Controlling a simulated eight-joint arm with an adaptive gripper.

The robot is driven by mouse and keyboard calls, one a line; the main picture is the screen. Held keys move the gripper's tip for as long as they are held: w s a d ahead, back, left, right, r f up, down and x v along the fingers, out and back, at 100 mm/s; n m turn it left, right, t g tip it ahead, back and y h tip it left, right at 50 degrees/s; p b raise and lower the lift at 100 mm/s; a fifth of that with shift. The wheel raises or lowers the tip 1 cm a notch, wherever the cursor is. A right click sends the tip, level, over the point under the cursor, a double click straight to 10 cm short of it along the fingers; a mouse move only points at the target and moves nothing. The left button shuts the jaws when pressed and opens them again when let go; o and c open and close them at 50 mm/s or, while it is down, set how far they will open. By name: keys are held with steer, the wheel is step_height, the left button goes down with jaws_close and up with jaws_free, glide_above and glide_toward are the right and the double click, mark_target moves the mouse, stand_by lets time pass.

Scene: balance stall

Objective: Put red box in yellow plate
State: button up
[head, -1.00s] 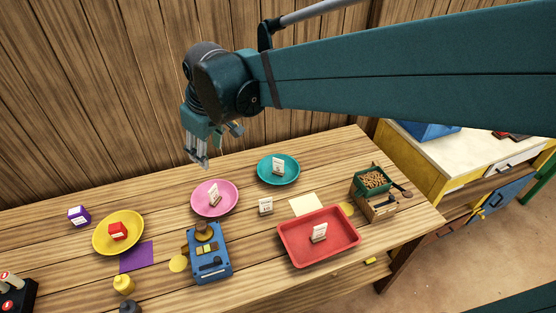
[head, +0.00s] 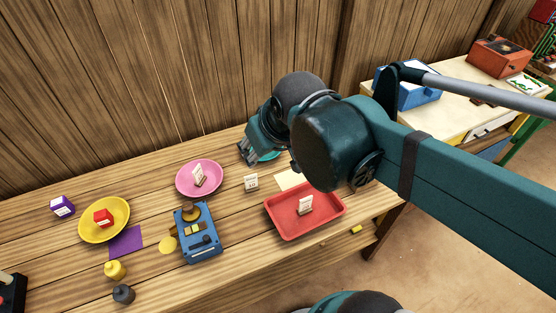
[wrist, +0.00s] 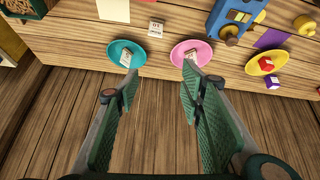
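The red box (head: 103,218) sits in the yellow plate (head: 92,234) on the left part of the table. The box (wrist: 266,64) and the plate (wrist: 252,68) also show at the right edge of the wrist view. My gripper (wrist: 160,75) is open and empty, its two green fingers wide apart. In the head view my gripper (head: 250,152) is over the back of the table, far to the right of the yellow plate, and partly hides the teal plate.
A pink plate (head: 186,188) and teal plate (wrist: 117,49) hold small cards. A purple box (head: 63,206) stands left of the yellow plate. A blue scale (head: 207,247), red tray (head: 285,228) and small weights (head: 124,294) are nearby. A wooden wall rises behind the table.

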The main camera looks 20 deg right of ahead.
steer(key=shift+m+t, duration=0.4)
steer(key=shift+m, duration=0.5)
steer(key=s+d, duration=0.1)
steer(key=s+d+f, duration=0.2)
steer(key=s, duration=0.1)
steer(key=shift+f, duration=0.1)
steer(key=shift+f+b, duration=0.5)
steer(key=shift+b, duration=0.1)
